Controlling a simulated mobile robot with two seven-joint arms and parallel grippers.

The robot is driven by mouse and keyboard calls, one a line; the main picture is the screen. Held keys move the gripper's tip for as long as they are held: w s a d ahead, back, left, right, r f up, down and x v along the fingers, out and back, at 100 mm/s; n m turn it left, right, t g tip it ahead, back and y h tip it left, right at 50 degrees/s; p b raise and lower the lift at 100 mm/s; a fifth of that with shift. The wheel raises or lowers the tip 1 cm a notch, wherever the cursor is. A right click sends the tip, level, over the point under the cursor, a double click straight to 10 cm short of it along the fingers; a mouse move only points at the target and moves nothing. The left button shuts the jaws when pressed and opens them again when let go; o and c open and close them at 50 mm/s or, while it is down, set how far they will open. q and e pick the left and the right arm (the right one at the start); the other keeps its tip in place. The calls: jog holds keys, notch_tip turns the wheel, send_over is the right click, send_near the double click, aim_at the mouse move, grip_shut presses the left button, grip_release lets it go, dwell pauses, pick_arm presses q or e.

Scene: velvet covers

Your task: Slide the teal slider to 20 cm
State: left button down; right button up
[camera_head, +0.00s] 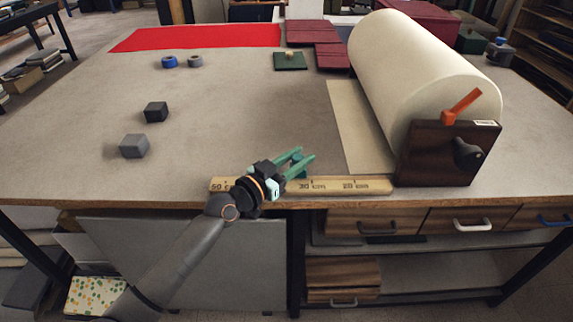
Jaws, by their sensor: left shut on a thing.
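A wooden ruler (350,186) lies along the front edge of the table, with marks of 50 cm at its left and 30 and 20 cm further right. My left gripper (305,159) is over the ruler, left of the 30 cm mark, with its two green-teal fingers pointing up and to the right. It is shut on what appears to be the teal slider, mostly hidden by the fingers and wrist, between the 50 and 30 cm marks. The stretch of ruler from 30 to 20 cm is bare. My right gripper is not in view.
A big cream roll (420,75) on a dark wooden stand (420,155) with an orange lever (462,105) stands just beyond the ruler's right end. Dark block (156,112) and grey block (134,146) lie at left. A red cloth (195,38) lies at the back.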

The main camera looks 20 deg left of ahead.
pick_arm(q)
jog(key=w+d, duration=0.1)
jog(key=d, duration=0.3)
jog(key=w+d+p, duration=0.1)
jog(key=d, duration=0.3)
jog(key=w+d, duration=0.1)
jog(key=d, duration=0.4)
jog(key=shift+w+p, duration=0.3)
jog(key=shift+p, duration=0.05)
jog(key=shift+r, duration=0.1)
jog(key=c, duration=0.6)
grip_release()
jog(key=shift+d, duration=0.2)
jog(key=shift+o, duration=0.4)
jog(key=shift+a, duration=0.1)
jog(key=shift+a, duration=0.1)
jog(key=shift+s+a, duration=0.15)
jog(key=shift+s, duration=0.1)
send_over(324, 187)
jog(key=s, duration=0.5)
jog(key=shift+d, duration=0.2)
